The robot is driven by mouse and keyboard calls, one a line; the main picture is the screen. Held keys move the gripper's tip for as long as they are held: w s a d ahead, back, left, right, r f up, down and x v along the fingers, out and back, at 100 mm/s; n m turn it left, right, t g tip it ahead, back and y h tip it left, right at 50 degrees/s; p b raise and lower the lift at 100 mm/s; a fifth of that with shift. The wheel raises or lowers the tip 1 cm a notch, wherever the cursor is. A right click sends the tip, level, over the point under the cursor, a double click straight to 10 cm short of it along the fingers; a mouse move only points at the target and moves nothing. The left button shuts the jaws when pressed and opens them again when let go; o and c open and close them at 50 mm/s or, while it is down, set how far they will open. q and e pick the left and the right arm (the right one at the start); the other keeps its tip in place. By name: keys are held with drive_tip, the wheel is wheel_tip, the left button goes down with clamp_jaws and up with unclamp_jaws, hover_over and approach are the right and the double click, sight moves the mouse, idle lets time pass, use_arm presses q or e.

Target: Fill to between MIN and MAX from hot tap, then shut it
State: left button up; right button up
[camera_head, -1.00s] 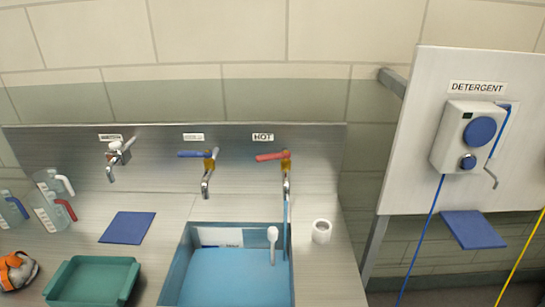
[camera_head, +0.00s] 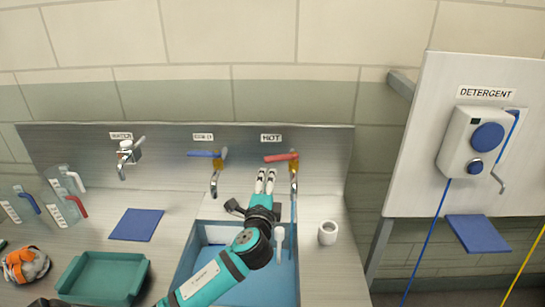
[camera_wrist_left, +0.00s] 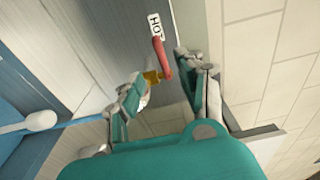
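The HOT tap (camera_head: 294,180) has a red lever (camera_head: 281,157) pointing left. A thin blue stream (camera_head: 293,215) runs from its spout into the blue basin (camera_head: 190,270). Blue water shows in the basin, but my arm hides much of it and I cannot read MIN or MAX marks. My left gripper (camera_head: 266,180) reaches over the basin, just below and left of the red lever. In the left wrist view the fingers are apart, with the red lever (camera_wrist_left: 162,57) ahead between them, seemingly untouched. My right gripper is not in view.
A white long-handled tool (camera_head: 279,240) stands in the basin. A white cup (camera_head: 327,232) is right of it. The blue-lever tap (camera_head: 217,170) is left of the HOT tap. A green tray (camera_head: 100,278), a blue mat (camera_head: 137,224) and jugs (camera_head: 70,205) lie further left.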

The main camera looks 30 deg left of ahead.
sight(272, 162)
use_arm(q)
drive_tip(key=p+x, duration=0.2)
drive_tip(key=x, duration=1)
drive_tip(key=shift+w+f, duration=0.1)
clamp_jaws()
